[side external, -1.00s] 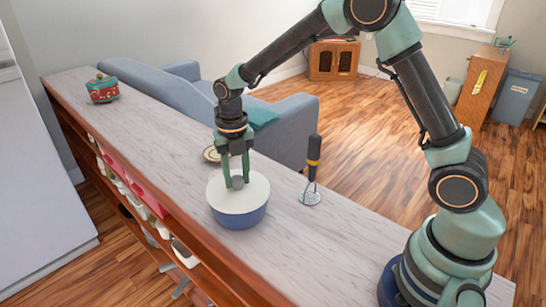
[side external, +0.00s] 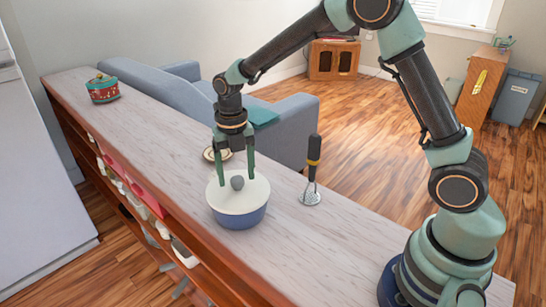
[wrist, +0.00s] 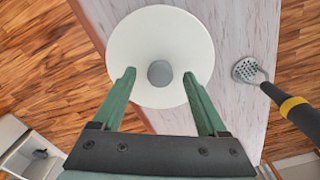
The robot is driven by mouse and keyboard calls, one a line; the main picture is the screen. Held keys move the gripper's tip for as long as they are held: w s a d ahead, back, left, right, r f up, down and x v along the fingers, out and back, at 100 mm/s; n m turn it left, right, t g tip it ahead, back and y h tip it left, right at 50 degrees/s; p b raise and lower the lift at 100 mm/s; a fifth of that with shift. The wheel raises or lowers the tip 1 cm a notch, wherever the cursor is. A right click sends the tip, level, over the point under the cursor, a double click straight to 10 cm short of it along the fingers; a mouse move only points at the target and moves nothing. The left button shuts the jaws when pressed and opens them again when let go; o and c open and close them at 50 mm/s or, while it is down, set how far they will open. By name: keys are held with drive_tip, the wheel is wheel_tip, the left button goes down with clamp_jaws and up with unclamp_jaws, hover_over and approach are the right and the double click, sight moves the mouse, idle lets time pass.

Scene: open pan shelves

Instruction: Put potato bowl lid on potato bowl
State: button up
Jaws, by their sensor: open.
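The white potato bowl lid (side external: 226,200) with a grey knob (side external: 237,182) lies on top of the blue potato bowl (side external: 240,219) on the counter. It looks level and roughly centred. In the wrist view the lid (wrist: 160,28) is a full white disc with its knob (wrist: 160,74) near the middle, and it hides the bowl. My gripper (side external: 236,177) is open, its two fingers apart on either side of the knob. In the wrist view the gripper (wrist: 158,75) shows clear gaps between both fingertips and the knob.
A masher (side external: 312,175) with a black and yellow handle stands to the right of the bowl. A small dish (side external: 211,154) is behind my gripper. A red lidded pot (side external: 103,88) sits at the far end. The counter (side external: 160,130) between is clear.

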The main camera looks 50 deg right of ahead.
drive_tip(key=shift+r, duration=3.55)
drive_tip(key=shift+r, duration=0.15)
wheel_tip(320, 180, up, 11)
drive_tip(key=s+d+f+m+t, duration=0.1)
drive_tip(key=s+d+m+t, duration=0.1)
drive_tip(key=s+m, duration=0.6)
drive_tip(key=s+d+f+m+t, duration=0.2)
drive_tip(key=s+m, duration=0.6)
drive_tip(key=m, duration=1.4)
drive_tip(key=shift+s+d+f+m+t, duration=0.25)
drive_tip(key=shift+d+m+t, duration=0.15)
drive_tip(key=shift+d+t, duration=0.6)
drive_tip(key=shift+d, duration=0.2)
